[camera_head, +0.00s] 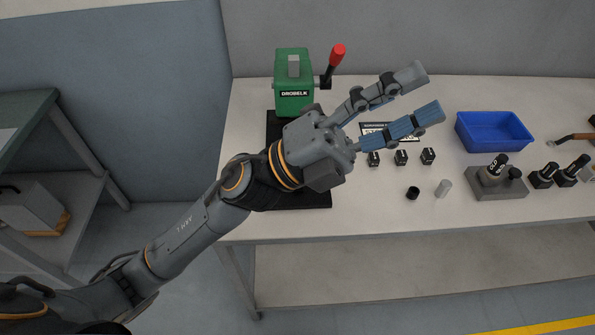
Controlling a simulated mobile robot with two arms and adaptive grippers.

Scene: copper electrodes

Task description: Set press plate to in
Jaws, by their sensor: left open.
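A green press (293,97) labelled DROBELK stands at the back left of the table, with a grey block on top. A lever with a red handle (338,54) sticks up at its right side. Its black base (312,199) runs toward the table's front edge, and my left arm hides much of it. I cannot make out the press plate behind the arm. My left gripper (424,93) is open and empty, its fingers pointing right and slightly up over the table, to the right of the press. My right gripper is not in view.
A blue tray (479,146) and a grey holder (505,189) with bottles stand right. The front strip of the white table (385,222) is clear.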

